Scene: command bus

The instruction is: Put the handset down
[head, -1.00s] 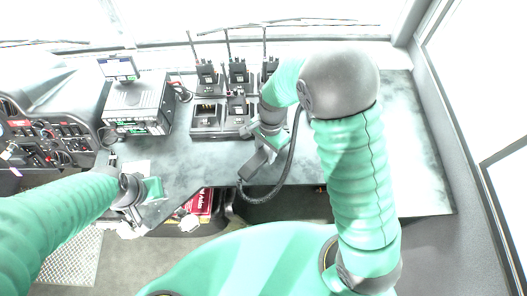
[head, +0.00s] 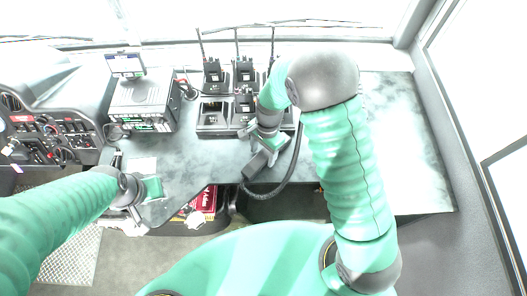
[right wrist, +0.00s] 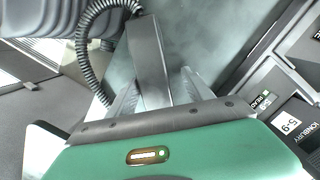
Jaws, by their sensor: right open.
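The dark handset (head: 257,164) is at the front edge of the grey desk, with its black coiled cord looping beside it. My right gripper (head: 268,146) is over it. In the right wrist view the handset (right wrist: 147,58) lies between the two spread fingers of my open right gripper (right wrist: 158,88). I cannot tell whether it rests fully on the desk. The cord (right wrist: 84,45) curls at the upper left there. My left gripper (head: 138,196) is by the desk's front left edge, apart from the handset; its jaws are too small to read.
A charger tray (head: 212,131) with several upright handheld radios stands behind my right gripper. A radio unit (head: 142,98) with a small screen (head: 126,65) stands left of it. The dashboard (head: 50,135) is at far left. The desk's right part (head: 400,150) is clear.

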